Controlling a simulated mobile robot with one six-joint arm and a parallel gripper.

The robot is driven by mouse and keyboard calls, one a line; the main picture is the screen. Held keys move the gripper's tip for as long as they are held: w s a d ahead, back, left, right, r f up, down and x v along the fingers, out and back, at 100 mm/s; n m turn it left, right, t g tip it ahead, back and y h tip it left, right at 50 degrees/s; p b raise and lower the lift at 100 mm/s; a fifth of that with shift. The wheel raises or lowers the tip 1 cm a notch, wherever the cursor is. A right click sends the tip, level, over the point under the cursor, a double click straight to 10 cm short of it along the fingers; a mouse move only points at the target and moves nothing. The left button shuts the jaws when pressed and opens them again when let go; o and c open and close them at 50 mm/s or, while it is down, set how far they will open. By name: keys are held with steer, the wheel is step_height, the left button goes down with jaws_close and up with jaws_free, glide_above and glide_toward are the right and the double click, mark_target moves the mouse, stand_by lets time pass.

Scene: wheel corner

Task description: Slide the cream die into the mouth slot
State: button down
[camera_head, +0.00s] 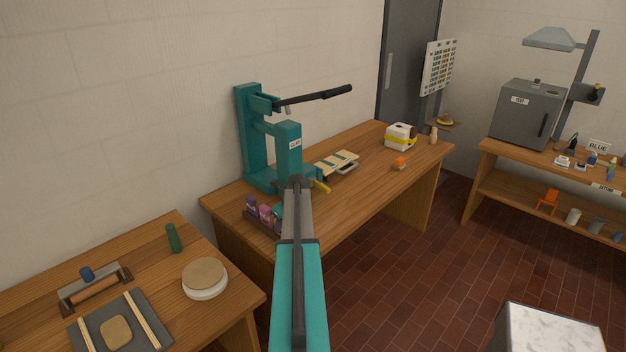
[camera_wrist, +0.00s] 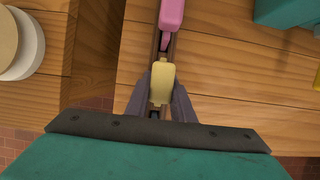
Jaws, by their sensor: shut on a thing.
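The cream die (camera_wrist: 162,80) is between the fingers of my gripper (camera_wrist: 160,92) in the wrist view, and the gripper is shut on it. The die is over or in the narrow brown rack (camera_wrist: 155,50); I cannot tell if it is lifted clear. A pink die (camera_wrist: 171,14) is in the rack just beyond it. In the head view, the teal press (camera_head: 249,150) with a black lever stands on the workbench against the wall, behind the rack. Its mouth slot cannot be made out. My arm hides the gripper and the cream die in the head view.
Purple dies (camera_head: 251,204) stand in the rack near the bench's front left. A lower table (camera_head: 215,312) holds a round tub (camera_head: 205,278). The bench's right front is mostly clear.

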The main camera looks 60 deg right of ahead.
steer(key=shift+r+p, duration=1.6)
steer(key=shift+r, duration=1.35)
steer(key=w+a+n+y+b, duration=0.2)
steer(key=w+a+n+b, duration=0.4)
steer(key=w+a, duration=2.1)
steer(key=w+a+r+n+y+b, duration=0.1)
steer(key=a+n, duration=0.1)
steer(key=a, duration=0.6)
steer(key=w+a+n+g+y+b, duration=0.1)
steer(key=w+a+n, duration=0.1)
steer(key=a, duration=0.6)
steer(key=w+a+r+n+y+b, duration=0.1)
steer(key=a+n, duration=0.2)
steer(key=a, duration=0.6)
steer(key=s+a+n+g+b, duration=0.1)
steer(key=s+a+n, duration=0.15)
steer(key=a, duration=0.35)
steer(key=s+a+n+g+y, duration=0.1)
steer(key=a+n, duration=0.2)
steer(key=a, duration=0.2)
steer(key=s+a+n+g+b, duration=0.1)
steer(key=s+a+n, duration=0.15)
steer(key=a, duration=0.35)
steer(key=s+r+n+g+h, duration=0.1)
steer(key=s+r+n+g, duration=0.1)
steer(key=s+n, duration=0.4)
steer(key=shift+s+a+n+g, duration=0.15)
steer(key=shift+s+n+g, duration=0.15)
steer(key=shift+n+g, duration=0.55)
